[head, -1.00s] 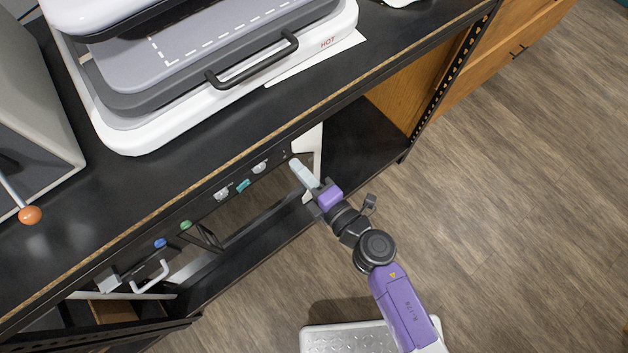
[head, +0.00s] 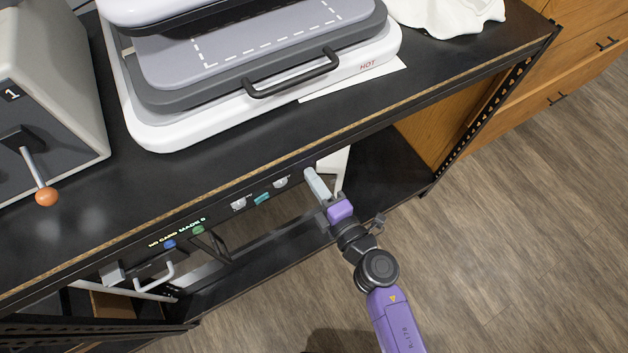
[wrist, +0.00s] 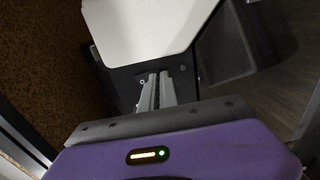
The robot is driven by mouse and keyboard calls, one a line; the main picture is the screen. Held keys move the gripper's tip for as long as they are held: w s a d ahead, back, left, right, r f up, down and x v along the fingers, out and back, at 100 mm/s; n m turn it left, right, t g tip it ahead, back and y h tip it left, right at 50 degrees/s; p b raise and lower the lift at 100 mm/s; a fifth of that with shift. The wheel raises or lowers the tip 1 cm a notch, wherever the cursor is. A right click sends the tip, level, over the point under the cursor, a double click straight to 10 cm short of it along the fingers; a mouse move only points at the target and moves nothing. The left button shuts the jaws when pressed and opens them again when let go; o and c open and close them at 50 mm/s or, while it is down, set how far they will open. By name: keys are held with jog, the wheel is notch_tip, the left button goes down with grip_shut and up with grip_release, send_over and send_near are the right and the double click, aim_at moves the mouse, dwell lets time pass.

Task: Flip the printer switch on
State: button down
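The printer's dark front panel (head: 218,222) runs under the front edge of the black worktop in the head view. Lit yellow and green text (head: 178,232), seemingly "NO CARD MADE 0", glows above a blue button (head: 169,244) and a green button (head: 198,230). My gripper (head: 310,172) is at the panel's right end, its pale fingers together and seemingly empty. In the wrist view the closed fingers (wrist: 158,80) reach to a dark panel beside a small round mark (wrist: 143,81). I cannot make out the switch itself; the fingers may cover it.
A heat press marked HOT (head: 330,75) stands on the worktop (head: 215,165) above. A grey machine with an orange-knobbed lever (head: 46,196) is at left. A white cloth (head: 445,18) lies at the back right. Open wood floor (head: 500,240) is at right.

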jog(key=v, duration=0.7)
jog(key=shift+s+d, duration=0.25)
jog(key=shift+s, duration=0.05)
jog(key=shift+r, duration=0.1)
dwell(0.3)
jog(key=s+d+r+m+t+h+p, duration=0.1)
jog(key=s+d+r+m+t, duration=0.15)
jog(key=r+m, duration=0.2)
jog(key=s+d+r+m+t+h, duration=0.1)
jog(key=s+d+r+m, duration=0.1)
jog(key=d+r+m, duration=0.25)
jog(key=s+d+r+m+g+h+p, duration=0.1)
jog(key=s+d+r+m+h+p, duration=0.1)
jog(key=s+d+r+m, duration=0.3)
jog(key=s+d+r+m+g+h+p, duration=0.1)
jog(key=s+d+r+m+h, duration=0.4)
jog(key=s+m, duration=0.5)
jog(key=shift+s+d+m+g+h+p, duration=0.35)
jog(key=shift+s+d, duration=0.4)
jog(key=shift+s, duration=2.05)
